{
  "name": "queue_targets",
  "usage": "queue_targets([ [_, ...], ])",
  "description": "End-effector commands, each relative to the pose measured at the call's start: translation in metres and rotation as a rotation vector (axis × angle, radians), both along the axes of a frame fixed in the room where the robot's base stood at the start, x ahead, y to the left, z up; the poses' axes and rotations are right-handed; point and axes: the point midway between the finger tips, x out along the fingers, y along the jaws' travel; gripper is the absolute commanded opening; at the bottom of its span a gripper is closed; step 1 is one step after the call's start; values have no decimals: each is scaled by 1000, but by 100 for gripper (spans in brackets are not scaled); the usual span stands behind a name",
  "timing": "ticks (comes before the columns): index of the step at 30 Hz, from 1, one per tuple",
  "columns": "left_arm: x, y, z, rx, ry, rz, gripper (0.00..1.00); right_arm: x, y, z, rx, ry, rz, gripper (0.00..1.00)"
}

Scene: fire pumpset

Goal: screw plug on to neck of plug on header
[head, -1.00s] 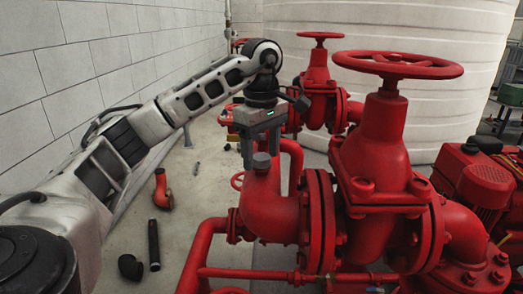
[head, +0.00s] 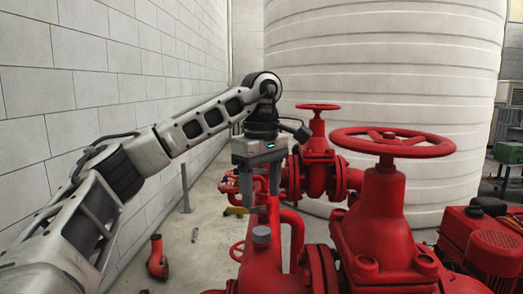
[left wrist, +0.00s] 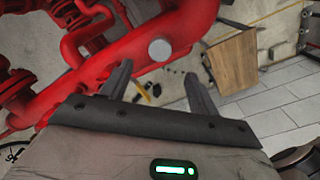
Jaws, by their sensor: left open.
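The grey round plug (head: 262,237) sits on top of the neck on the red header (head: 262,270). It looks upright; how far it is threaded on cannot be seen. My left gripper (head: 259,198) points down above the plug, with its two fingers apart and nothing between them. In the left wrist view the plug (left wrist: 159,50) shows as a pale grey disc on the red header (left wrist: 110,85), just beyond the open fingertips (left wrist: 159,69). My right gripper is not in view.
Red valves with handwheels (head: 392,141) stand to the right of my left gripper. A large white tank (head: 400,70) is behind, and a block wall (head: 90,100) runs along the left.

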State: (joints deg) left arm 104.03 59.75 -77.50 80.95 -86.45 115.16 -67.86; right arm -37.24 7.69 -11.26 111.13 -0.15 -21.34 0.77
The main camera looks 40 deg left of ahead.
Motion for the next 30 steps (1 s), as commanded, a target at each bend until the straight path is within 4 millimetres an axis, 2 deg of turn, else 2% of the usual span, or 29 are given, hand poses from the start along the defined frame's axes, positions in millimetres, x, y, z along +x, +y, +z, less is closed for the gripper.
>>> queue_targets([
  [1,1,0,10,2,-5,-1,61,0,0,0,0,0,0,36],
  [9,0,0,52,2,-5,-1,61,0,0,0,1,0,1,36],
  [15,0,-1,72,1,-1,-3,61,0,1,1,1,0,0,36],
  [30,0,0,78,0,0,-3,61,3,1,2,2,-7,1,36],
])
